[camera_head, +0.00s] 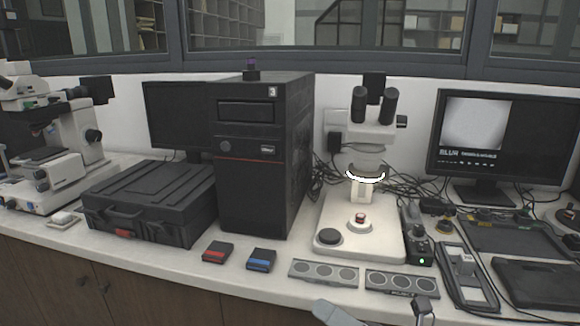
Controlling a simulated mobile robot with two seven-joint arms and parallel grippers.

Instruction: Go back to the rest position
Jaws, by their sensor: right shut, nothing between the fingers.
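My right gripper (423,305) shows at the bottom edge, right of centre, in the head view. It is shut and empty, just in front of the bench's front edge in the picture. Only its tip area shows; most of it is cut off by the frame. A pale grey part at the bottom, left of it, looks like my own arm. My left gripper is out of view.
The bench (290,300) carries a stereo microscope (368,150), sample holders (324,272), a black computer tower (262,185), a black case (150,200), a monitor (480,130) and another microscope (60,140). A red box (217,252) and blue box (261,259) lie near the front edge.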

